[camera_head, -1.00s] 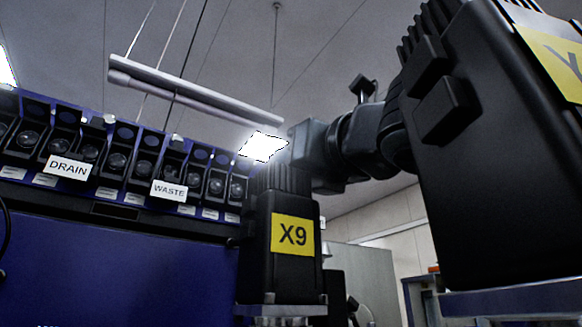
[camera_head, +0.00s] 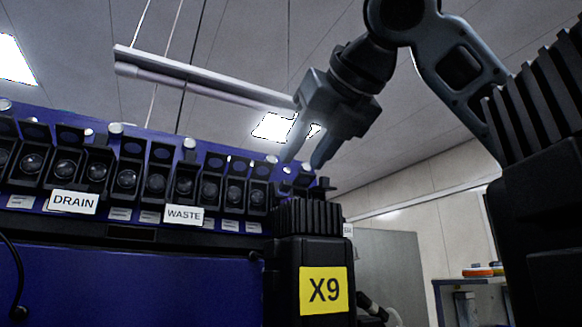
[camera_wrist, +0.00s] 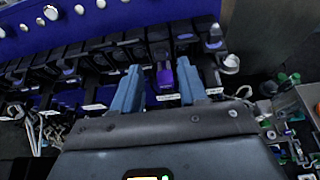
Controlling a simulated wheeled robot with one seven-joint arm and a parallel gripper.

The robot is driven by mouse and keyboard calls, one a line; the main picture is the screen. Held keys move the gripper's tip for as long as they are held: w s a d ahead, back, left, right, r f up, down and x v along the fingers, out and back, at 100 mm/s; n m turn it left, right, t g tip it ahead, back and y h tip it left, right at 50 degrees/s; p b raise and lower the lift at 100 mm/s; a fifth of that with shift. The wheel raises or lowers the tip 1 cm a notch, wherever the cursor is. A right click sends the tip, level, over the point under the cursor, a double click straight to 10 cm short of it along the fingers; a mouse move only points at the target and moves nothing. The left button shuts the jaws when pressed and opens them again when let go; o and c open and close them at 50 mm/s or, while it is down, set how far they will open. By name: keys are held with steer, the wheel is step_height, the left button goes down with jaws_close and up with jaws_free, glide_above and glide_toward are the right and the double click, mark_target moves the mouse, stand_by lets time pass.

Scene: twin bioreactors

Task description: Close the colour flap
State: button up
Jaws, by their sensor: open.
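A row of black flap housings (camera_head: 184,185) runs along the blue machine, with round dark faces and upright lids above several of them. I cannot read which one is the colour flap. My gripper (camera_head: 304,160) is at the right end of this row in the head view, open and pointing down, with nothing between its fingers there that I can make out. In the wrist view my gripper (camera_wrist: 160,70) has its two blue-grey fingers apart, and a purple part (camera_wrist: 165,77) of one housing shows between them. Whether the fingers touch a housing is unclear.
A DRAIN label (camera_head: 73,202) and a WASTE label (camera_head: 184,214) sit below the row. A black motor unit marked X9 (camera_head: 322,288) stands right of the blue panel. A large dark finned block (camera_head: 545,200) fills the right side. A long bar (camera_head: 200,77) hangs overhead.

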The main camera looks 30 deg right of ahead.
mark_target(285, 188)
steer(key=p+x, duration=0.1)
steer(key=x, duration=0.4)
steer(key=shift+w+f, duration=0.1)
steer(key=shift+w, duration=0.3)
jaws_close()
